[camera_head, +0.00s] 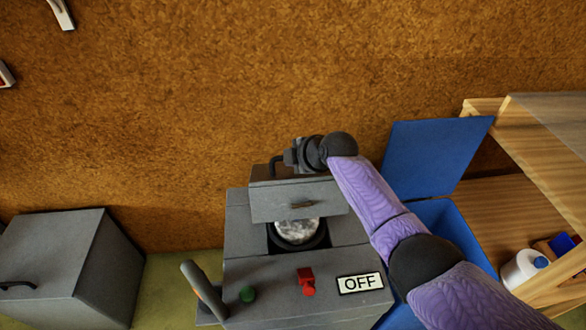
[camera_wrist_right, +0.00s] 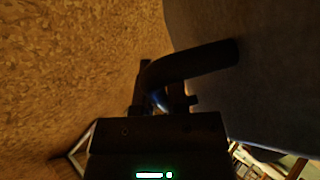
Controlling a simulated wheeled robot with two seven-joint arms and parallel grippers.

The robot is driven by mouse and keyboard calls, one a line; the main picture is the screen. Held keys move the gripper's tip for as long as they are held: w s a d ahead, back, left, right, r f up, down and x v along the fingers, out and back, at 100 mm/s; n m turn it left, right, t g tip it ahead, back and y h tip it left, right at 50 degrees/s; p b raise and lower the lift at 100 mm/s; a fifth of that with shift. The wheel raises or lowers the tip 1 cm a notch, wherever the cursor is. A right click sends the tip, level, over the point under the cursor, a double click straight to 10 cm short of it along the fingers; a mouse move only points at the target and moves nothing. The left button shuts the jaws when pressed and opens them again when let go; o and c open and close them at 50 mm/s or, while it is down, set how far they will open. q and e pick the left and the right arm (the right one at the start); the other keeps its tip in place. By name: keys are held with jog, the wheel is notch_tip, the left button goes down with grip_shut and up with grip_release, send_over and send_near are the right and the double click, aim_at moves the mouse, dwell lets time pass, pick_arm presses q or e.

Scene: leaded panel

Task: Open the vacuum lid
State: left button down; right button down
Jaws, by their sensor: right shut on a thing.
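The grey vacuum machine (camera_head: 245,243) stands in the middle of the head view. Its grey lid (camera_head: 270,203) is raised and tilted up, and a round opening with a mottled grey-white inside (camera_head: 298,230) shows beneath it. My right gripper (camera_head: 291,157) is shut on the dark lid handle (camera_head: 276,166) at the lid's top edge. In the right wrist view the curved handle (camera_wrist_right: 195,62) runs into my right gripper (camera_wrist_right: 165,100), beside the lid's dark face (camera_wrist_right: 265,75). The fingertips are dark and partly hidden. My left gripper is not in view.
The machine's front has a green button (camera_head: 248,294), a red switch (camera_head: 306,281), an OFF sign (camera_head: 360,283) and a lever (camera_head: 203,291). A grey box (camera_head: 70,260) stands left. A blue open-lidded bin (camera_head: 440,155), wooden shelf (camera_head: 540,150) and white bottle (camera_head: 520,271) are right.

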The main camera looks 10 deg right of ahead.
aim_at(314, 176)
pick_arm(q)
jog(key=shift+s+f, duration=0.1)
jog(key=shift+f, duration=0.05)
pick_arm(e)
jog(key=shift+w+r, duration=0.1)
jog(key=shift+w, duration=0.05)
jog(key=c, duration=0.9)
grip_release()
jog(key=shift+a, duration=0.1)
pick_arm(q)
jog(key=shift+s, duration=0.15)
